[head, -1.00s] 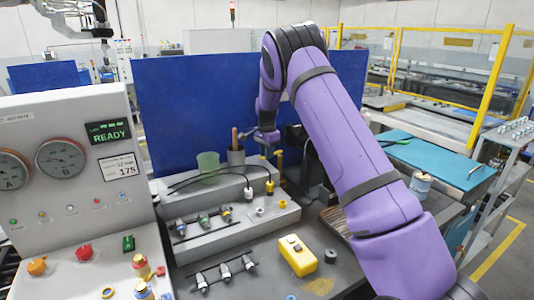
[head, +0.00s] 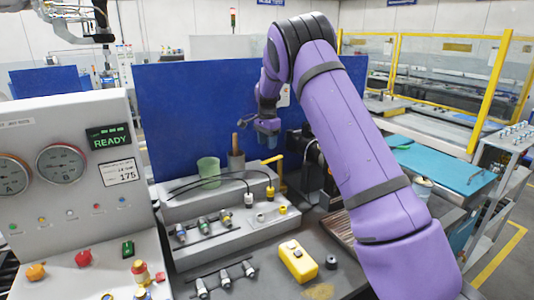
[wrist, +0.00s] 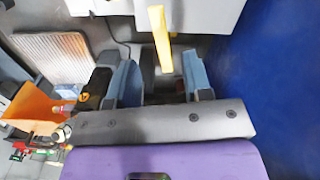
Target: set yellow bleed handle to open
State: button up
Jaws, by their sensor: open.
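The yellow bleed handle (head: 274,160) is a bent yellow bar behind the right end of the grey connector block. In the wrist view the yellow bar (wrist: 160,40) points down the picture, its end lying between the lines of my two fingers. My gripper (head: 268,131) is above and slightly left of the handle in the head view. In the wrist view my gripper (wrist: 160,78) is open, with blue-grey fingers on both sides of the bar and no visible contact. The handle's pivot is unclear.
A blue panel (head: 185,110) stands close behind my gripper. The connector block (head: 225,235) carries cables and plugs. A yellow box (head: 297,260) lies in front. A dark machine (head: 315,165) stands at right.

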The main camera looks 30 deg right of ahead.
jog(key=shift+r, duration=2.05)
